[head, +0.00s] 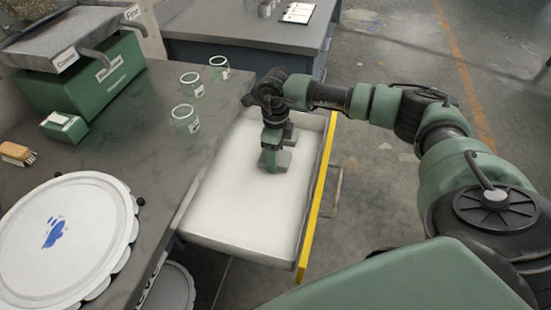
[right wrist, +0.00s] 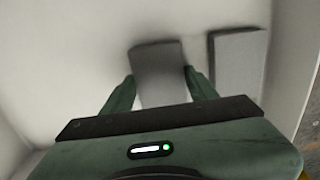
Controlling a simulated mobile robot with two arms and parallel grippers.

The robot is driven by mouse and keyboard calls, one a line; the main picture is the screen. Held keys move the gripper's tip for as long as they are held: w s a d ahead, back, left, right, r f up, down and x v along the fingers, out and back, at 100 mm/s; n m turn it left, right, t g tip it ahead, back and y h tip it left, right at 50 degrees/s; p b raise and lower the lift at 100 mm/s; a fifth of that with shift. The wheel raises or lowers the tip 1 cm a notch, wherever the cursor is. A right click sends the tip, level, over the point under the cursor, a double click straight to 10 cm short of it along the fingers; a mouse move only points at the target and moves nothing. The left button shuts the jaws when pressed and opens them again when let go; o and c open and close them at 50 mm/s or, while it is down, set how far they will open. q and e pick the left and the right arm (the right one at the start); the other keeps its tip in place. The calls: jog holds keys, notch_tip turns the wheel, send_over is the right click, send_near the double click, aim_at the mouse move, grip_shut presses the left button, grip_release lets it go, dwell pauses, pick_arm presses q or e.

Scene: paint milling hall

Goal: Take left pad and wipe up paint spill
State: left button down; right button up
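Two grey pads lie side by side in a white open drawer (head: 235,215). In the right wrist view the left pad (right wrist: 158,68) is between my right gripper's green fingers (right wrist: 160,76), which meet its two sides. The right pad (right wrist: 237,62) lies apart, just right of the fingers. In the head view my right gripper (head: 273,160) is low in the drawer; I cannot tell if the left pad is clear of its floor. A blue paint spill (head: 53,233) is on a round white lid (head: 75,255) at lower left. My left gripper is not in view.
Several glass jars (head: 186,118) stand on the grey bench near the drawer. A brush (head: 17,153), a small green box (head: 64,127) and a green machine (head: 85,75) are at the left. The drawer has a yellow front edge (head: 318,195).

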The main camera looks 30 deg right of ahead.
jog(key=shift+r, duration=0.1)
notch_tip(320, 180, up, 20)
jog(key=b, duration=0.1)
jog(key=shift+b, duration=0.3)
